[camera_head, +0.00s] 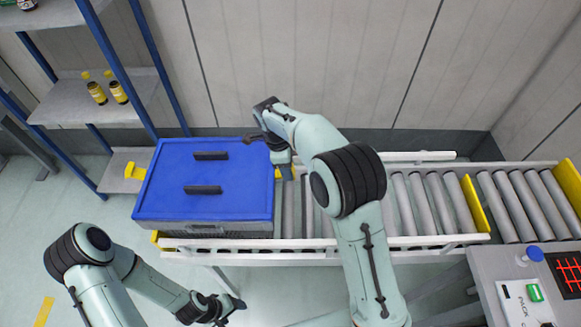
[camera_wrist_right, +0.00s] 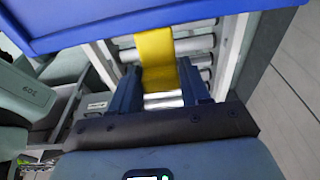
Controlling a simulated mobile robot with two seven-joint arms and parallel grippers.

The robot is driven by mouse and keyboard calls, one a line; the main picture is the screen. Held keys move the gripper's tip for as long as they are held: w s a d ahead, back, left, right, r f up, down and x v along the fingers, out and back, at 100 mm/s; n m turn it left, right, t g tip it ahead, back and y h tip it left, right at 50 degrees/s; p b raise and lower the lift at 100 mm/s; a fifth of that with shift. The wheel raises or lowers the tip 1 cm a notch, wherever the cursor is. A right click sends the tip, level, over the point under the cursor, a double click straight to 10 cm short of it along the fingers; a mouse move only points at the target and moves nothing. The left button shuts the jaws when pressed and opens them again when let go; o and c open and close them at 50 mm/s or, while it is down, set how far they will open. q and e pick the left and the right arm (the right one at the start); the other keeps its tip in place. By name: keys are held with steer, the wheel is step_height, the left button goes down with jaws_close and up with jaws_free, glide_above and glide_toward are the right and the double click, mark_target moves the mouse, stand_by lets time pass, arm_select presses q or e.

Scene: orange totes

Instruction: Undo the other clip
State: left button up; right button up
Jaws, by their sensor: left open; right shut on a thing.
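A grey tote (camera_head: 205,230) with a blue lid (camera_head: 210,172) and two dark handles sits at the left end of the roller conveyor. My right gripper (camera_head: 284,168) is at the tote's right side, shut on a yellow clip (camera_head: 291,173). In the right wrist view the yellow clip (camera_wrist_right: 155,60) passes between the two dark fingers, beside the blue lid's edge (camera_wrist_right: 60,25). A yellow piece (camera_head: 134,171) shows at the tote's left side; I cannot tell its exact position. My left gripper (camera_head: 228,308) is open and empty, low in front of the conveyor.
The conveyor's rollers (camera_head: 425,200) are bare to the right, with a yellow stop plate (camera_head: 475,204) across them. A shelf rack (camera_head: 85,100) with yellow-capped bottles (camera_head: 118,92) stands at the back left. A control panel (camera_head: 530,290) is at the lower right.

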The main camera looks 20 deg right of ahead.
steer(key=shift+w+a+r+g+h, duration=0.15)
steer(key=shift+a+h, duration=0.1)
steer(key=shift+h, duration=0.4)
steer(key=shift+s+a+r+g+h, duration=0.1)
steer(key=shift+a+g+h, duration=0.15)
steer(key=shift+h, duration=0.35)
steer(key=shift+w+a+r+g+h, duration=0.1)
steer(key=shift+a+h, duration=0.15)
steer(key=shift+h, duration=0.4)
steer(key=o, duration=1)
steer(key=shift+r, duration=0.15)
